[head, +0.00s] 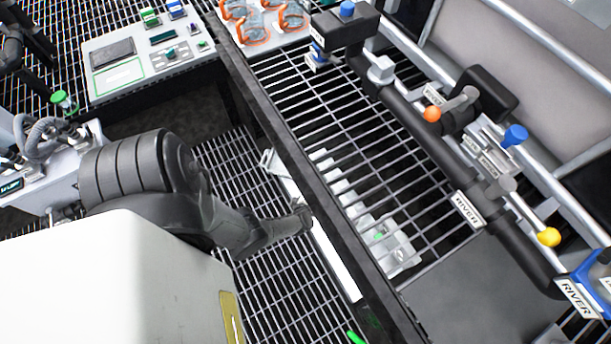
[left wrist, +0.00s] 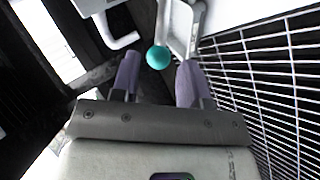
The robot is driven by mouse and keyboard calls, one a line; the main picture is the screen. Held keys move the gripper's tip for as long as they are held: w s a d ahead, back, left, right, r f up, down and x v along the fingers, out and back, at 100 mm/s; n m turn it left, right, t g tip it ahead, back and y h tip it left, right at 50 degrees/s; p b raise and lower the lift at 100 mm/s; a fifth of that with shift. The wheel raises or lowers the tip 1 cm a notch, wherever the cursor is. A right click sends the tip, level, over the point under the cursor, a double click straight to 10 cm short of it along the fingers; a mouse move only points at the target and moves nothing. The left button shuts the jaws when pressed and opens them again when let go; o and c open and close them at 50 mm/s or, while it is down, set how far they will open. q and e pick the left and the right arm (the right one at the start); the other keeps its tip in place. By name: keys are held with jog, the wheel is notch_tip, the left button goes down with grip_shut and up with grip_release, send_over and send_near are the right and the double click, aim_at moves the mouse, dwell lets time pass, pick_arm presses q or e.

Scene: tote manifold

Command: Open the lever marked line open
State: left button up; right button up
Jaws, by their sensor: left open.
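In the left wrist view my left gripper (left wrist: 158,74) is open, with its two purple-grey fingers apart. A teal ball knob (left wrist: 158,57) shows in the gap at the fingertips; I cannot tell whether either finger touches it. A pale bracket or lever arm (left wrist: 191,28) is just beside the knob. No "line open" marking is legible. In the head view, a dark pipe at the right carries an orange ball knob (head: 432,114) and a yellow ball knob (head: 549,237). The teal knob and my left fingertips cannot be made out there. My right gripper is not in view.
A control panel (head: 150,55) stands at the upper left, beside a tray with orange-rimmed items (head: 262,22). A dark beam (head: 290,150) crosses the grated floor. A wire grid (left wrist: 265,85) lies right of my left gripper.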

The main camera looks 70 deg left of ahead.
pick_arm(q)
jog(key=p+v, duration=0.3)
jog(key=v, duration=0.3)
jog(key=shift+d+r, duration=0.15)
jog(key=shift+d, duration=0.1)
jog(key=shift+s, duration=0.15)
dwell(0.3)
